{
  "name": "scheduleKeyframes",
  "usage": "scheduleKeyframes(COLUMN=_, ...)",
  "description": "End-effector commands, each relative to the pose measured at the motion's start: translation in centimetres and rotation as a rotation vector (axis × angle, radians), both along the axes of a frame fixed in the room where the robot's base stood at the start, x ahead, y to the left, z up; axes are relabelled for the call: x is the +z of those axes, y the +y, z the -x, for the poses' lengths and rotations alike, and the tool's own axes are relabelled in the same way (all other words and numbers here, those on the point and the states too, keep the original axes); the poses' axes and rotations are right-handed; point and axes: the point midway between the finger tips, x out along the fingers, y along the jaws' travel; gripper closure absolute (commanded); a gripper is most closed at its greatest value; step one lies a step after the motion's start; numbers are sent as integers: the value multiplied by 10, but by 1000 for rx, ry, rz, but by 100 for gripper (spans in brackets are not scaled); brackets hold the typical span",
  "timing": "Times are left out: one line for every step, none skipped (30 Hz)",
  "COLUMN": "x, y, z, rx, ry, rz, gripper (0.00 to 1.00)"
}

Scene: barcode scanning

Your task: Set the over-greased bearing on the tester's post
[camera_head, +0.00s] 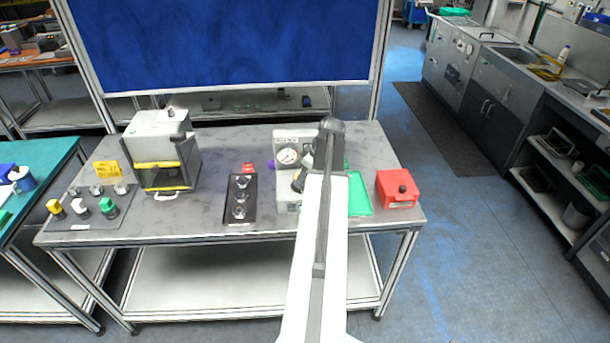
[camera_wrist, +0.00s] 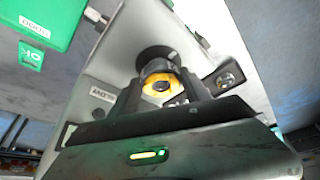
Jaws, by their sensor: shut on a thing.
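My gripper (camera_wrist: 162,90) is shut on the bearing (camera_wrist: 160,84), a grey ring with a yellow-orange face, held between two dark fingers in the wrist view. The tester is the pale machine with a round gauge (camera_head: 288,157) in the head view. Its light top plate (camera_wrist: 112,72) lies behind the bearing in the wrist view. A dark round seat (camera_wrist: 154,55) shows just beyond the bearing. The post itself is hidden, and I cannot tell whether the bearing touches it. In the head view, my arm covers most of the gripper and the tester's right side.
A green tray (camera_head: 359,195) and a red box (camera_head: 397,189) stand right of the tester. A black tray with clear cups (camera_head: 240,212) lies to its left. A boxy machine (camera_head: 160,150) and a grey mat (camera_head: 75,220) with small parts are farther left.

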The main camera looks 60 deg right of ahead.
Motion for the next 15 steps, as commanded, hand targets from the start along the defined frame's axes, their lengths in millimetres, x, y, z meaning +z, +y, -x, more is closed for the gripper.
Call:
scheduleKeyframes(x=-2, y=0, z=0, rx=0, ry=0, rz=0, gripper=99)
scheduleKeyframes(x=-3, y=0, z=0, rx=0, ry=0, rz=0, gripper=99)
scheduleKeyframes(x=-4, y=0, z=0, rx=0, ry=0, rz=0, gripper=99)
scheduleKeyframes(x=-5, y=0, z=0, rx=0, ry=0, rz=0, gripper=99)
scheduleKeyframes(x=-6, y=0, z=0, rx=0, ry=0, rz=0, gripper=99)
scheduleKeyframes(x=-7, y=0, z=0, rx=0, ry=0, rz=0, gripper=99)
scheduleKeyframes(x=-7, y=0, z=0, rx=-1, ry=0, rz=0, gripper=99)
scheduleKeyframes(x=-8, y=0, z=0, rx=-1, ry=0, rz=0, gripper=99)
scheduleKeyframes(x=-8, y=0, z=0, rx=-1, ry=0, rz=0, gripper=99)
scheduleKeyframes(x=-8, y=0, z=0, rx=-1, ry=0, rz=0, gripper=99)
scheduleKeyframes(x=-7, y=0, z=0, rx=-1, ry=0, rz=0, gripper=99)
scheduleKeyframes(x=-7, y=0, z=0, rx=-1, ry=0, rz=0, gripper=99)
scheduleKeyframes(x=-7, y=0, z=0, rx=-1, ry=0, rz=0, gripper=99)
scheduleKeyframes(x=-7, y=0, z=0, rx=-1, ry=0, rz=0, gripper=99)
scheduleKeyframes(x=-7, y=0, z=0, rx=-1, ry=0, rz=0, gripper=99)
